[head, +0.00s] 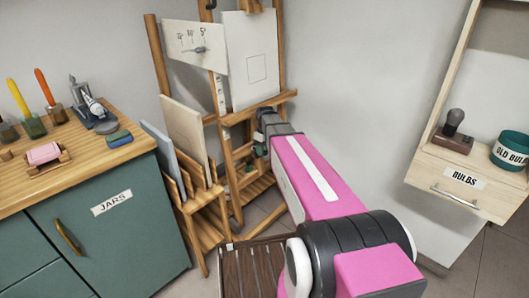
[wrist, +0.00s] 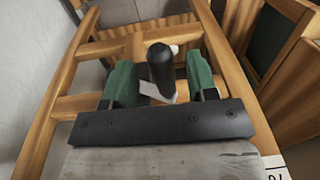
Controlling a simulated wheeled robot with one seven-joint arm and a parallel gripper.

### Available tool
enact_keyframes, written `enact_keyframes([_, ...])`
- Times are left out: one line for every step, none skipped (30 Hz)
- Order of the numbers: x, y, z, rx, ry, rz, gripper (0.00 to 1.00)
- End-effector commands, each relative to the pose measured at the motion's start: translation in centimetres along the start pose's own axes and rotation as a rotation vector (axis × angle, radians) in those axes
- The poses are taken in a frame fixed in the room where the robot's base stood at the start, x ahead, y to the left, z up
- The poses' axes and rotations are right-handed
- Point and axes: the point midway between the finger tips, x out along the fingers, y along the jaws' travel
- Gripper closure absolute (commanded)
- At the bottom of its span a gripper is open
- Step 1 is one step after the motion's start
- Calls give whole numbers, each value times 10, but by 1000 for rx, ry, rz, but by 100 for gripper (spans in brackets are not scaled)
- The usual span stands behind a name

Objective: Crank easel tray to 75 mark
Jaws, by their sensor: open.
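The wooden easel (head: 283,45) stands against the wall and holds a white canvas (head: 250,75) above its wooden tray (head: 262,107). A white card (head: 185,40) with marks and a small grey pointer hangs at the upper left; the marks are too small to read surely. In the wrist view, a black crank knob (wrist: 161,66) on a pale crank arm (wrist: 152,91) stands between the green fingers of my gripper (wrist: 162,82). The fingers are open, one on each side of the knob, with gaps visible. In the head view, my arm mostly hides the gripper and crank.
A rack of panels (head: 187,135) stands left of the easel, close to my arm. A green cabinet (head: 125,245) with jars and tools on top is at left. A bulb drawer (head: 465,185) is at right. A slatted wooden surface (head: 250,268) lies below my arm.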

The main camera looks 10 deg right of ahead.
Motion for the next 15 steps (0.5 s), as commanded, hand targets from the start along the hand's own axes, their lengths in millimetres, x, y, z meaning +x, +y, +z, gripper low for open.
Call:
enact_keyframes([6, 0, 0, 0, -1, -1, 48])
enact_keyframes([9, 0, 0, 0, -1, -1, 48])
enact_keyframes([12, 0, 0, 0, -2, -1, 48])
enact_keyframes([14, 0, 0, 0, -1, -1, 48])
enact_keyframes([15, 0, 0, 0, -1, -1, 48])
enact_keyframes([16, 0, 0, 0, -1, -1, 48])
enact_keyframes([16, 0, 0, 0, 0, 0, 48])
enact_keyframes([16, 0, 0, 0, 0, 0, 48])
enact_keyframes([16, 0, 0, 0, 0, 0, 48])
enact_keyframes([16, 0, 0, 0, 0, 0, 48])
enact_keyframes([16, 0, 0, 0, 0, 0, 48])
enact_keyframes([16, 0, 0, 0, 0, 0, 48])
enact_keyframes([16, 0, 0, 0, 0, 0, 51])
enact_keyframes([16, 0, 0, 0, 0, 0, 61])
enact_keyframes([16, 0, 0, 0, 0, 0, 74])
